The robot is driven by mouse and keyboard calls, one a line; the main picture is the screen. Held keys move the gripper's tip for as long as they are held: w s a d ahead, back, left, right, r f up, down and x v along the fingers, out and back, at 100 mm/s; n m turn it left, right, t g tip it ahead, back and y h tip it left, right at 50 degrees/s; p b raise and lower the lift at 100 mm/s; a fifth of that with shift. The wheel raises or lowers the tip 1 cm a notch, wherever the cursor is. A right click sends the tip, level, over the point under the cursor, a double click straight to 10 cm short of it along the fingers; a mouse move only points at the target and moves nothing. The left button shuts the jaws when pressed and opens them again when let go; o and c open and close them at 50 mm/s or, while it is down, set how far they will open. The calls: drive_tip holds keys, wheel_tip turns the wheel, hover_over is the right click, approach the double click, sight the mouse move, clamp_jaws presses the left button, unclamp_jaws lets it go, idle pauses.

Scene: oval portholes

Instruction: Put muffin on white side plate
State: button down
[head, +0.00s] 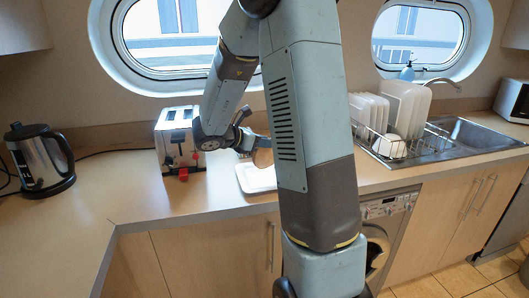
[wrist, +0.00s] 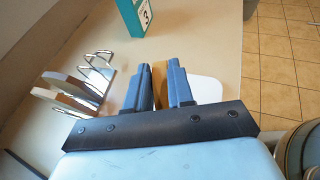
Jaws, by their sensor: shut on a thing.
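My gripper (head: 252,143) is over the counter, right of the toaster, partly hidden by my own arm. In the wrist view its two fingers (wrist: 161,88) are close together on a narrow brown strip of the muffin (wrist: 160,78); most of the muffin is hidden by the fingers. In the head view the brown muffin (head: 263,158) shows just under the fingers. The white side plate (head: 256,179) lies on the counter below, its right part hidden by my arm. It also shows beside the right finger in the wrist view (wrist: 208,88). I cannot tell whether muffin and plate touch.
A toaster (head: 176,140) stands close left of my gripper, and a kettle (head: 39,160) is at far left. In the wrist view a wire rack (wrist: 97,75) holds slices, and a teal box (wrist: 138,16) stands beyond. A dish rack (head: 393,140) and sink are at right.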

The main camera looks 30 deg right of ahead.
sight(263, 151)
drive_tip(key=shift+w+d+f, duration=0.1)
drive_tip(key=shift+w+f, duration=0.25)
drive_tip(key=shift+f, duration=1.7)
drive_tip(key=c, duration=1)
unclamp_jaws()
